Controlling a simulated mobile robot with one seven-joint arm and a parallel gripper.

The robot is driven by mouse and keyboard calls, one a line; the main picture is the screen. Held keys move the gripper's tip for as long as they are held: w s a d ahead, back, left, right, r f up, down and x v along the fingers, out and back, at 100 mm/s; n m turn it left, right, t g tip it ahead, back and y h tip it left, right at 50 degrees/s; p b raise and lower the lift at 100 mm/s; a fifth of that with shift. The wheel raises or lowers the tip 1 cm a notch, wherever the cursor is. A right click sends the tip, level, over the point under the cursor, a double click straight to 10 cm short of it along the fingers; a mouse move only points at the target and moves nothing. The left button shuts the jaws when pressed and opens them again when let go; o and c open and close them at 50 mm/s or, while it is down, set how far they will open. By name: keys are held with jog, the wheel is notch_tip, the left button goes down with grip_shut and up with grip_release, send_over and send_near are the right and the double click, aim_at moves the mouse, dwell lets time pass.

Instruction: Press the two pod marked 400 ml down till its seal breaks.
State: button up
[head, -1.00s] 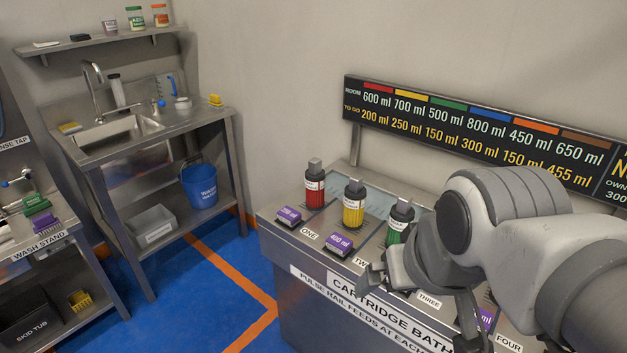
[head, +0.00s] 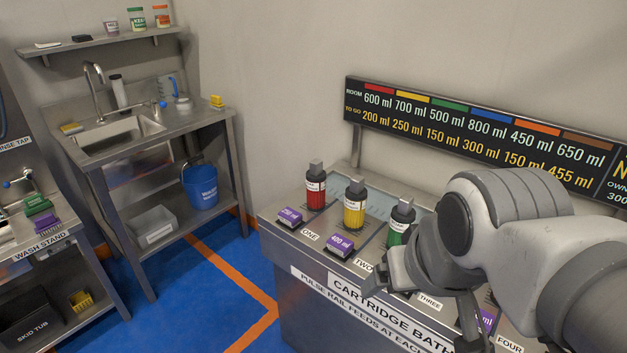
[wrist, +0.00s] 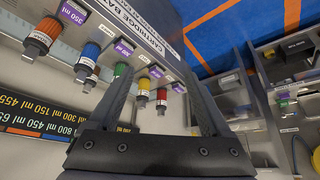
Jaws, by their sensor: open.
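The purple pod marked 400 ml (head: 341,245) sits on the bath top beside the TWO label, in front of the yellow cartridge (head: 354,206). It also shows in the wrist view (wrist: 156,71), between my fingertips in the picture but beyond them. My gripper (head: 420,312) is open and empty, to the right of and nearer than the pod in the head view, apart from it. Whether the pod's seal is whole is too small to tell.
A purple pod (head: 289,216) at ONE stands left, with a red cartridge (head: 315,188) behind it. A green cartridge (head: 401,222) stands to the right. My arm hides much of the bath's right side. A wall sign (head: 480,130) hangs behind.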

grip_shut()
dwell(1.4)
